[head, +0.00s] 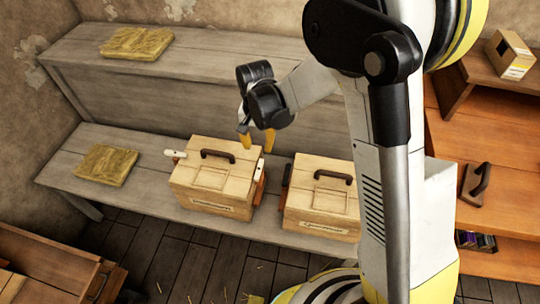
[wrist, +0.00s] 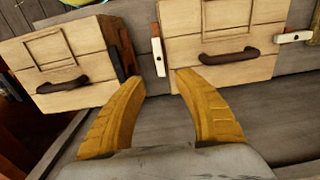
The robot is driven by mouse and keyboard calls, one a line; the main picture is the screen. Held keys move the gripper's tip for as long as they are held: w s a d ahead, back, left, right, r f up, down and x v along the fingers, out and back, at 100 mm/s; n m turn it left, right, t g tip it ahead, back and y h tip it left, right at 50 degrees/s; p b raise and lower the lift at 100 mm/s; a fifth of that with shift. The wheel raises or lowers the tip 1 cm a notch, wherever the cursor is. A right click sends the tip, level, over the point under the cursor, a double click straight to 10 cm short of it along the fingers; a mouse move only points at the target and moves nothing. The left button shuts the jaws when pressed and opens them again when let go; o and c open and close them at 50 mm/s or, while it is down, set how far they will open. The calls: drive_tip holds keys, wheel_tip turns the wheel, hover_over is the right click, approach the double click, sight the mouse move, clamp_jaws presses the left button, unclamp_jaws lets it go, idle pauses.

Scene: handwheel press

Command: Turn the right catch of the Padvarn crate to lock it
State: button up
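Two pale wooden crates stand side by side on the bench; their front labels are too small to read, so I cannot tell which is Padvarn. The left crate (head: 211,178) has a white catch (head: 173,154) sticking outward on its left side and another white catch (head: 259,171) lying along its right side. In the wrist view that right catch (wrist: 158,56) is upright and the left catch (wrist: 294,37) lies crosswise. The right crate (head: 320,198) has a dark catch (head: 286,177) on its left side. My gripper (head: 258,142) is open and empty, above the left crate's right rear corner; its yellow fingers (wrist: 161,82) are apart, touching nothing visible.
The crates' lids carry dark handles (head: 217,155). A narrow gap separates the crates. Orange wooden shelving (head: 510,190) stands at the right. Bare bench (head: 148,187) lies left of the crates.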

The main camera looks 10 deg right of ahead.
sight(259, 168)
wheel_tip(259, 168, down, 13)
drive_tip(key=b, duration=0.4)
drive_tip(key=shift+s+r, duration=0.15)
drive_tip(key=shift+r, duration=0.05)
clamp_jaws()
